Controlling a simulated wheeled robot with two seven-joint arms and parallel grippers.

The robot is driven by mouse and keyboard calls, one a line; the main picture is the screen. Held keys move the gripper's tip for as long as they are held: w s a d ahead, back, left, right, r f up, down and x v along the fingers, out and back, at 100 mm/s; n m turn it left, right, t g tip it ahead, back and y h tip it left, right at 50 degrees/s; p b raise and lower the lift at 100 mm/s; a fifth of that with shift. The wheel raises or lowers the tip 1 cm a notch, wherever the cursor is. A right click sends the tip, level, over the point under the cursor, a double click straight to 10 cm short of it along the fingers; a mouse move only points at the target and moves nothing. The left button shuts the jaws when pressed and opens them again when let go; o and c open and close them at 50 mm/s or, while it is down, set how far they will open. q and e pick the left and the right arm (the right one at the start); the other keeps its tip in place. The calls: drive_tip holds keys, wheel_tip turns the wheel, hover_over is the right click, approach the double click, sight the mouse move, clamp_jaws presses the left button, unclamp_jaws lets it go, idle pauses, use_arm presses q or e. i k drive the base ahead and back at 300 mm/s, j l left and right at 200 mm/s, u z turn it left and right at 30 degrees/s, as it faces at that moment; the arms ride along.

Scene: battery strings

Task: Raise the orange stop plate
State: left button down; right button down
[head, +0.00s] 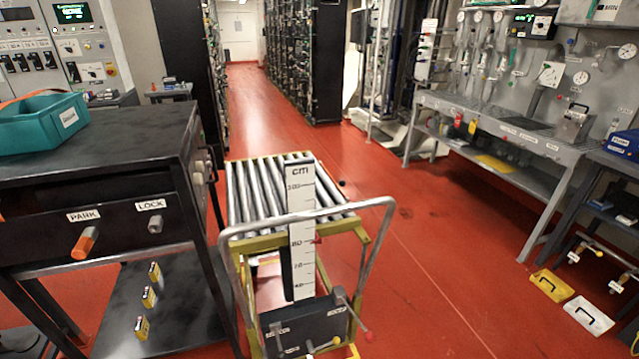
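I cannot make out an orange stop plate for sure in the head view. A yellow-framed roller cart (249,196) stands in the middle, with a grey tube handle (388,218) around its near end. A white upright cm scale (301,232) stands at that end and hides part of the rollers. An orange-sleeved peg (85,243) sits under the PARK label on the dark bench at left. Neither of my grippers is in view.
The dark bench (100,165) with a teal bin (42,122) stands close to the cart's left. A grey workbench (500,128) runs along the right wall. Yellow (551,285) and white (588,315) handled plates are at lower right. Red floor is clear right of the cart.

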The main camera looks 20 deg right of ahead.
sight(342, 182)
drive_tip(key=l+u, duration=0.15)
drive_tip(key=l, duration=0.9)
drive_tip(key=l+u, duration=0.15)
drive_tip(key=l, duration=0.9)
drive_tip(key=k+l+u, duration=0.1)
drive_tip(key=l, duration=0.95)
drive_tip(key=i+l+z, duration=0.2)
drive_tip(key=i+z, duration=0.2)
drive_tip(key=k, duration=0.1)
